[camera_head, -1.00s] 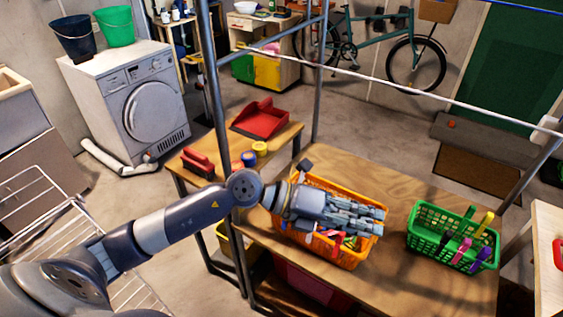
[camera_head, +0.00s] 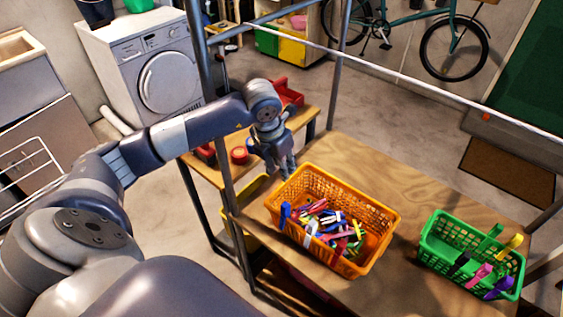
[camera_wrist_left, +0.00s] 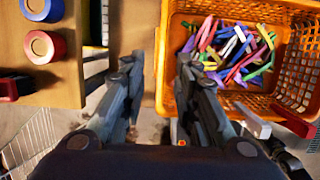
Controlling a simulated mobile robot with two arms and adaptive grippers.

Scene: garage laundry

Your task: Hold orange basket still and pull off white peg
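The orange basket (camera_head: 372,205) stands on the wooden table, filled with colourful pegs (camera_head: 335,222). A white peg (camera_head: 309,240) is clipped upright on its near rim, and a blue peg (camera_head: 285,212) on its left end. In the left wrist view, the basket (camera_wrist_left: 163,50) is at the upper right, with a white peg (camera_wrist_left: 252,121) on its lower rim. My left gripper (camera_head: 285,172) points down beside the basket's left far corner. In the wrist view its fingers (camera_wrist_left: 160,68) are apart, with the basket's side wall partly between them. I cannot tell whether they touch it. My right gripper is out of view.
A green basket (camera_head: 440,262) with pegs on its rim stands to the right on the table. A metal rack post (camera_head: 222,180) and a white line (camera_head: 400,75) cross the space. A side table with red and blue round pieces (camera_wrist_left: 45,46) is at left. Bare wood (camera_head: 385,165) lies behind the baskets.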

